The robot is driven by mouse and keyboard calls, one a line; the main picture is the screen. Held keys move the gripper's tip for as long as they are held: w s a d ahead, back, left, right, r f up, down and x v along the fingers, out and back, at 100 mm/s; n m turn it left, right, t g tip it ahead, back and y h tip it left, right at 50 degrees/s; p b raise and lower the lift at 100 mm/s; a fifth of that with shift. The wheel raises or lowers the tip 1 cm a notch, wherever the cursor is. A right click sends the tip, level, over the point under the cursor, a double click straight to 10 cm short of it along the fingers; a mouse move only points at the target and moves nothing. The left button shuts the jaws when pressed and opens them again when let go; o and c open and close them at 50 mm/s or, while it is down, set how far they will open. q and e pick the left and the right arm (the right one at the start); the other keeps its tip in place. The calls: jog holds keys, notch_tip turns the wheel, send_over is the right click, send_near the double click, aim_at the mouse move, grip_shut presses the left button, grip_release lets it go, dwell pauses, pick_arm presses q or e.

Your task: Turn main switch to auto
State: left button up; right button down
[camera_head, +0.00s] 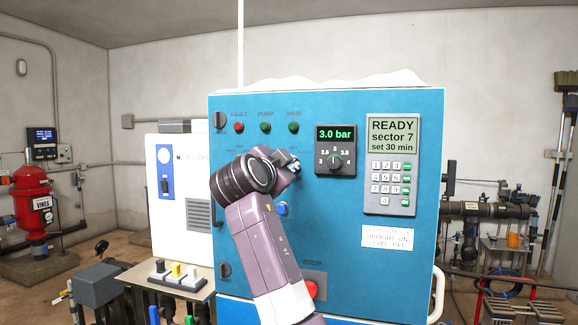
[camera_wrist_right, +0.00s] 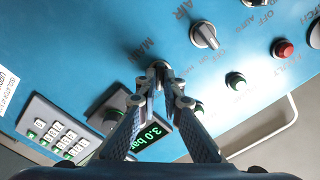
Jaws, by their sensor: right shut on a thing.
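The blue control cabinet (camera_head: 350,225) stands in front of me, with its row of lamps and switches at upper left. My right gripper (camera_head: 290,168) is at the panel below the lamps, and my arm hides much of the switch area in the head view. In the right wrist view, my right gripper (camera_wrist_right: 161,76) is shut on the main switch (camera_wrist_right: 158,67), beside the lettering MAIN. The fingertips cover most of the knob, so its pointer position cannot be told. My left gripper is in neither view.
Another silver-handled switch (camera_wrist_right: 206,35) is close by. A pressure dial (camera_head: 335,161) reading 3.0 bar and a keypad (camera_head: 390,183) showing READY are to the right. A red stop button (camera_head: 312,289) is low on the panel. A white box (camera_head: 180,185) stands left.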

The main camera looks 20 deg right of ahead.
jog(key=c, duration=2.1)
grip_release()
jog(key=v, duration=1.2)
